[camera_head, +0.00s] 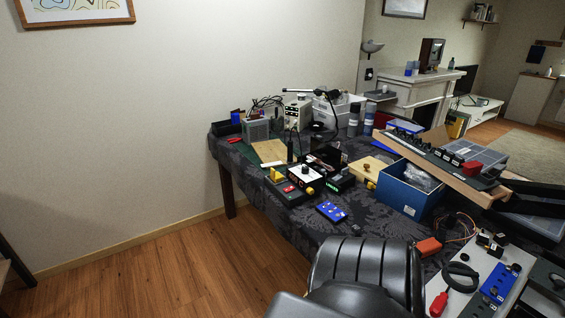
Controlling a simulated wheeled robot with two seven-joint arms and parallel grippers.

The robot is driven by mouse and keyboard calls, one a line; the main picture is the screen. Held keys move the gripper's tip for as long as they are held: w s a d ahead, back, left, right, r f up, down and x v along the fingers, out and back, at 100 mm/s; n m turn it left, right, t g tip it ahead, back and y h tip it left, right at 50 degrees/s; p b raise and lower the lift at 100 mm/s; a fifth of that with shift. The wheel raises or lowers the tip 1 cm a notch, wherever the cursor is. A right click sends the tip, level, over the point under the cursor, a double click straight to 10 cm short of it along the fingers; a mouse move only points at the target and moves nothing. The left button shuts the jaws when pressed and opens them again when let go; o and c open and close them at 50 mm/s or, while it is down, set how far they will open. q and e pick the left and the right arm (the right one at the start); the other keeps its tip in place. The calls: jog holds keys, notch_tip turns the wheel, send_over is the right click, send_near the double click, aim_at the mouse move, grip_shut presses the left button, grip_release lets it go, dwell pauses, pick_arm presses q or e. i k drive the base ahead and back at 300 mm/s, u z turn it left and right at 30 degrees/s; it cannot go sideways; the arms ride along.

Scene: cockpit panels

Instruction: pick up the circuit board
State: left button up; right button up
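A small blue board (331,211), which looks like a circuit board, lies flat near the front edge of the cloth-covered table (352,228). Its details are too small to make out. Another blue board-like piece (495,287) lies on a light panel at the lower right; I cannot tell whether it is also a circuit board. Neither of my grippers shows in the head view, so their distance to the board cannot be seen.
Small devices (305,177) stand just behind the board. A blue box (408,192) is to its right, with a long wooden rack (440,165) slanting above it. A large dark ribbed shape (362,268) fills the front, close below the board. Open wooden floor (175,265) lies left.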

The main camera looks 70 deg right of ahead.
aim_at(328, 211)
jog(key=i, duration=1.5)
jog(key=z, duration=4.1)
jog(key=i, duration=0.55)
jog(key=z, duration=0.05)
